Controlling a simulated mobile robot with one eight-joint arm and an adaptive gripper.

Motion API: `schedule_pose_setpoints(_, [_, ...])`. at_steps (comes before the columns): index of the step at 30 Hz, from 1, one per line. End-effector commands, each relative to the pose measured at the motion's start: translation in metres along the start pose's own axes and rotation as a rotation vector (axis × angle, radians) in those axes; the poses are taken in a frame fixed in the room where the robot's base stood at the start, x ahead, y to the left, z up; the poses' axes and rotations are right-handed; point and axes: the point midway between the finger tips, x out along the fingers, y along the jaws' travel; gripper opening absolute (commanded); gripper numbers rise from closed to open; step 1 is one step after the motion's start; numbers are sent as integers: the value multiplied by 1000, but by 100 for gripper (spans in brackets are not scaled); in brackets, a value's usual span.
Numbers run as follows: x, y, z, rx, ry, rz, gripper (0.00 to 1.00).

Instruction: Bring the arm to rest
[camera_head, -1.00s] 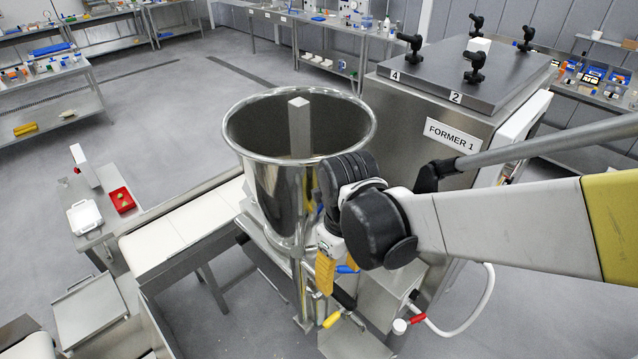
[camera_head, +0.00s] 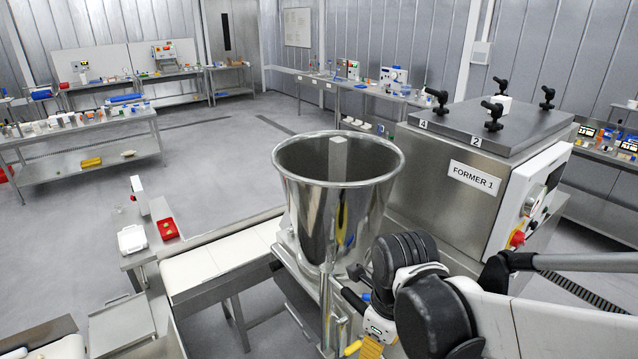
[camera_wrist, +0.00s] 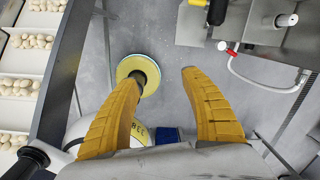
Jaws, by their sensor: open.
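My gripper (camera_wrist: 165,85) shows in the wrist view as two yellow ribbed fingers, spread wide apart with nothing between them. It hangs over the grey floor, beside the machine. In the head view only a yellow part of the gripper (camera_head: 371,348) shows at the bottom edge, below my black and white wrist joints. My arm reaches in from the lower right, in front of the machine labelled FORMER 1 (camera_head: 474,178). The fingertips are outside the head view.
A steel hopper (camera_head: 310,205) stands close to the left of my wrist. A white conveyor (camera_head: 205,265) runs left of it. In the wrist view, trays with pale pasta pieces (camera_wrist: 30,88) lie at left, and a white hose (camera_wrist: 262,84) hangs at right. Open floor lies beyond.

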Motion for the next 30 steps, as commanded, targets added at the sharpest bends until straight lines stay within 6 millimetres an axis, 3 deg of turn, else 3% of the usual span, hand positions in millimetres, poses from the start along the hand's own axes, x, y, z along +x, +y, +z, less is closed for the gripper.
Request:
schedule_pose_setpoints(1, [12,0,-4,-57,-10,-10,54])
schedule_pose_setpoints(7, [37,-5,-16,-367,-55,-75,54])
schedule_pose_setpoints(11, [64,-9,-28,-661,-75,-152,54])
schedule_pose_setpoints(21, [152,-17,-72,-1670,76,-471,54])
schedule_pose_setpoints(25, [173,-18,-84,-1952,195,-554,54])
schedule_pose_setpoints(30, [183,-19,-90,-2145,298,-601,54])
